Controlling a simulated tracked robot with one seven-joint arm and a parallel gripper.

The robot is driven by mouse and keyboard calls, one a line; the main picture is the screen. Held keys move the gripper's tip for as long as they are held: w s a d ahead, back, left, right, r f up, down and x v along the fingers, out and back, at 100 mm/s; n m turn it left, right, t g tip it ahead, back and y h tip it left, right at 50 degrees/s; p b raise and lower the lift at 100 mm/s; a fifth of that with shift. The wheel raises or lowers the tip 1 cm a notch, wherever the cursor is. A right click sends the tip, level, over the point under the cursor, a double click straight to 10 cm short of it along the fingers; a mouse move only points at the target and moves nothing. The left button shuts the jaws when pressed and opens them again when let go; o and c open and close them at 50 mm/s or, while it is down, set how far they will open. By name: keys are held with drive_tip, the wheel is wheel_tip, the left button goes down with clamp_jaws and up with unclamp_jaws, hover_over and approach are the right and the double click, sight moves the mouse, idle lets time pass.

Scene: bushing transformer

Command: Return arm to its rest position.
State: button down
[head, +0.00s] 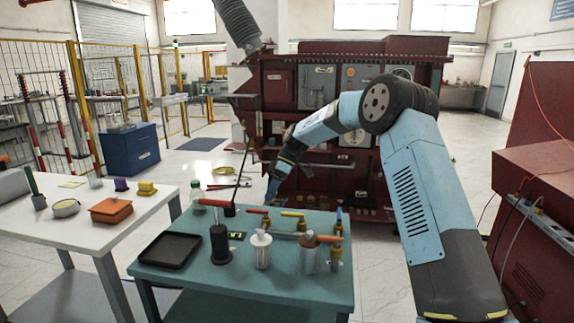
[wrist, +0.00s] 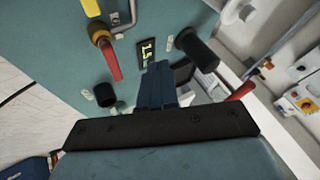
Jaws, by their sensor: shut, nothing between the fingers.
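My arm (head: 415,180) rises from the lower right of the head view, bends at a high dark elbow, and reaches left and down over the far side of the teal table (head: 180,281). My gripper (head: 271,197) points down near the table's back edge, by the red-handled and yellow-handled valves. In the wrist view my gripper (wrist: 158,80) is shut and empty, its fingers together. Below it in that view lie a red-handled valve (wrist: 109,58), a small display reading about 1.5 (wrist: 147,52) and a black cylinder (wrist: 196,46). No contact with them is clear.
The teal table carries a black tray (head: 171,249), a black-based red-handled part (head: 220,243), a white insulator (head: 261,249) and several valves. A white table (head: 78,225) stands left. The dark red transformer (head: 340,165) is close behind my gripper. A red cabinet (head: 540,190) stands right.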

drive_tip(key=s+d+r+m+t+h, duration=0.5)
drive_tip(key=s+d+r+m, duration=0.4)
drive_tip(key=s+d+r, duration=0.85)
drive_tip(key=s+d+m+t, duration=0.2)
drive_tip(key=s+d+m, duration=0.2)
drive_tip(key=s, duration=0.9)
drive_tip(key=s+d+f+m+t, duration=0.1)
drive_tip(key=s+d+m+t, duration=0.2)
drive_tip(key=s+d, duration=0.4)
drive_tip(key=shift+s+d+f+m+t, duration=0.25)
drive_tip(key=shift+s+m, duration=0.65)
drive_tip(key=shift+s, duration=2)
